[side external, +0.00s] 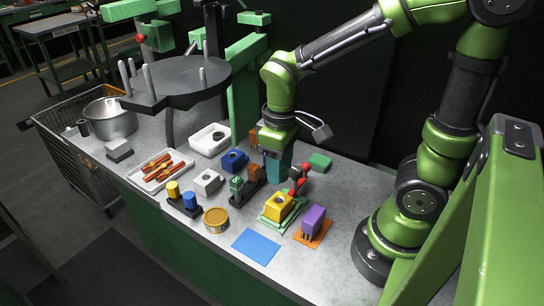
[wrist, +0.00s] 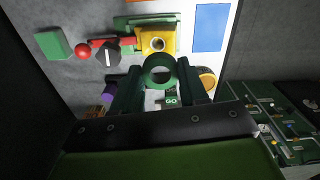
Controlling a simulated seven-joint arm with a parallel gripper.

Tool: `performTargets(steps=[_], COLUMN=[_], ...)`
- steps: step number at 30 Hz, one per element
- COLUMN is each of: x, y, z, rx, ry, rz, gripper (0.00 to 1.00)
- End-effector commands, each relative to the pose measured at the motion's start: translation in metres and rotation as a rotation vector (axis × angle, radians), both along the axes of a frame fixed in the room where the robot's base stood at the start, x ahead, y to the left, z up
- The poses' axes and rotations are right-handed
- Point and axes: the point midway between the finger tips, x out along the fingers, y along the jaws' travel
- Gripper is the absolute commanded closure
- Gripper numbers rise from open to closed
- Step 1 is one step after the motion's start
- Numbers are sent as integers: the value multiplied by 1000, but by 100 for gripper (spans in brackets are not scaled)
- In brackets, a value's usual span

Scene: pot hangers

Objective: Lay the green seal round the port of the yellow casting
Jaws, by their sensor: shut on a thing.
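The yellow casting (side external: 279,206) sits on a green base (side external: 268,218) near the front of the bench. In the wrist view the yellow casting (wrist: 144,43) shows a dark round port on its face. My gripper (wrist: 158,72) is shut on the green seal (wrist: 145,70), a ring held between the two fingers. In that picture the seal appears just below the casting, apart from its port. In the side view my gripper (side external: 277,178) points down behind the casting, above the bench. The seal cannot be made out there.
A red-knobbed lever (side external: 301,176) stands close behind the casting. A purple block (side external: 313,219) is to its right, and a black holder (side external: 246,193) to its left. A blue mat (side external: 256,246) lies bare in front. A green block (side external: 320,162) lies behind right.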

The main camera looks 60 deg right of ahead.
Motion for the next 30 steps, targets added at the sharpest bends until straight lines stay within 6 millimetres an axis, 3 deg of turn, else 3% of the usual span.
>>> performTargets(steps=[3, 15, 30], x=[-1, 0, 0], y=[0, 0, 0], z=[-20, -67, -74], rx=[-1, 0, 0], ry=[6, 3, 1], rz=[6, 4, 2], gripper=[85, 85, 85])
